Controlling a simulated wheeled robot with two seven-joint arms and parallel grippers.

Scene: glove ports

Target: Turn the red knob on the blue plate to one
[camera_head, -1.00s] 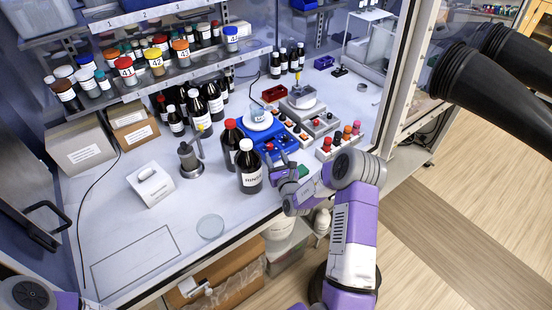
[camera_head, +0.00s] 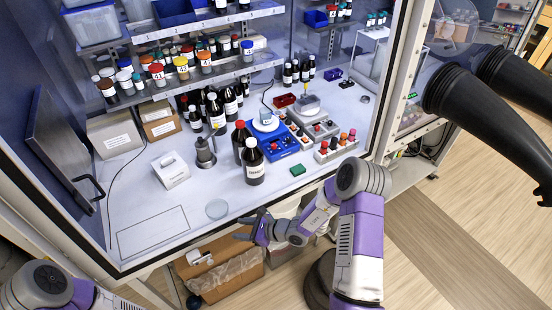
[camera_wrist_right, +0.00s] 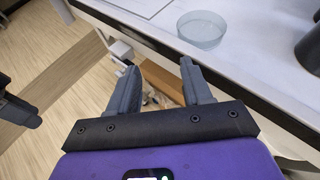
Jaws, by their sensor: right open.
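The blue plate (camera_head: 283,151) is a blue unit on the bench, with a white round-topped device at its back left. Small reddish knobs show on it, but they are too small for me to read a pointer or setting. My right gripper (camera_head: 241,230) is open and empty, in front of the bench's front edge and well apart from the blue plate. In the right wrist view its two fingers (camera_wrist_right: 160,70) are spread with nothing between them. The blue plate is not in the right wrist view.
Dark bottles with white labels (camera_head: 254,172) stand just left of the blue plate. A clear dish (camera_head: 216,209) sits near the front edge. Bench around the dish is free.

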